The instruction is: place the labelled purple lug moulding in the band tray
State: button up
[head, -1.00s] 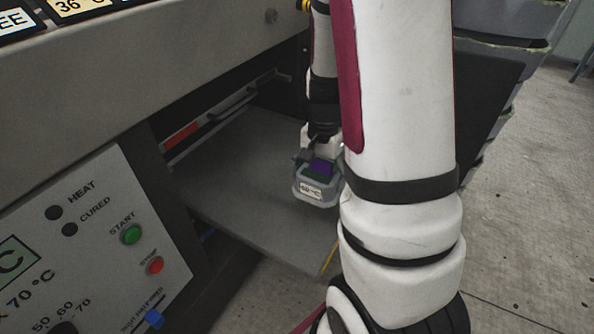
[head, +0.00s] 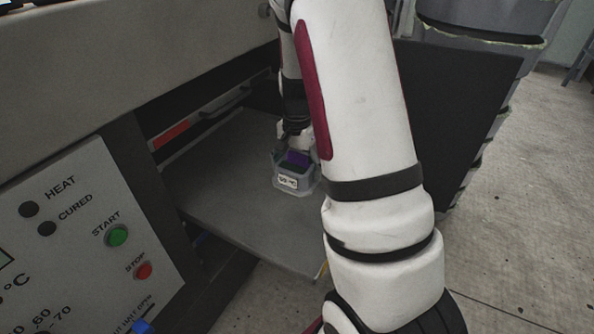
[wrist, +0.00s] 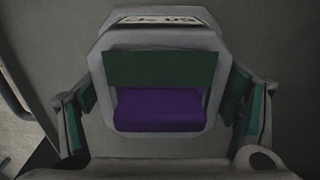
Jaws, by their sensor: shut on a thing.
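The lug moulding is a grey, many-sided piece (head: 306,182) with a purple block (head: 298,157) in its middle and a pale label (head: 287,181) on its near face. In the wrist view it fills the centre: purple block (wrist: 160,110), dark green strip above it, label upside down at the top edge. The label seems to start with 50 or 60; I cannot read it surely. My gripper (head: 296,150) is shut on the moulding from above, its green-padded fingers at either side in the wrist view. No tray that I can identify as the band tray is in view.
The moulding is over a flat grey shelf (head: 235,205) sticking out of the machine; I cannot tell whether it touches. A control panel (head: 85,240) with green and red buttons stands at the left. A dark upright panel (head: 455,120) and stacked grey bins stand behind my arm. Floor shows at right.

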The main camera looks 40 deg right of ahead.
jog(key=shift+f, duration=0.1)
jog(key=o, duration=1.3)
